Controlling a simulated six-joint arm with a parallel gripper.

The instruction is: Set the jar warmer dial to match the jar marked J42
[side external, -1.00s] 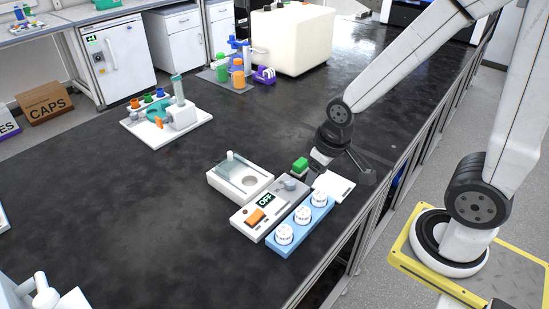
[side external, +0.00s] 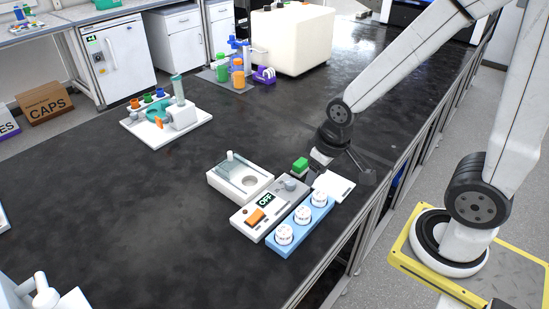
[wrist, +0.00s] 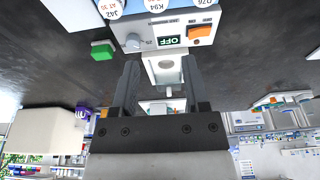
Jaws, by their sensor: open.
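The jar warmer control box (side external: 243,222) is white, with an orange switch (side external: 255,215), a display (side external: 265,200) reading OFF and a grey dial (side external: 289,184). The dial also shows in the wrist view (wrist: 134,42). The warmer's well unit (side external: 226,184) stands behind the box. The jar marked J42 (wrist: 108,8) has a white lid; its second line looks like "AT 30", upside down. It is the far jar (side external: 319,199) in the blue rack (side external: 281,249). My gripper (wrist: 160,66) is open and empty, above the bench near the dial end, apart from the dial.
Jars K94 (wrist: 155,4) and D76 (wrist: 205,2) share the rack. A green block (side external: 300,164) lies beyond the dial end of the box. A white flat piece (side external: 341,187) lies beside the rack.

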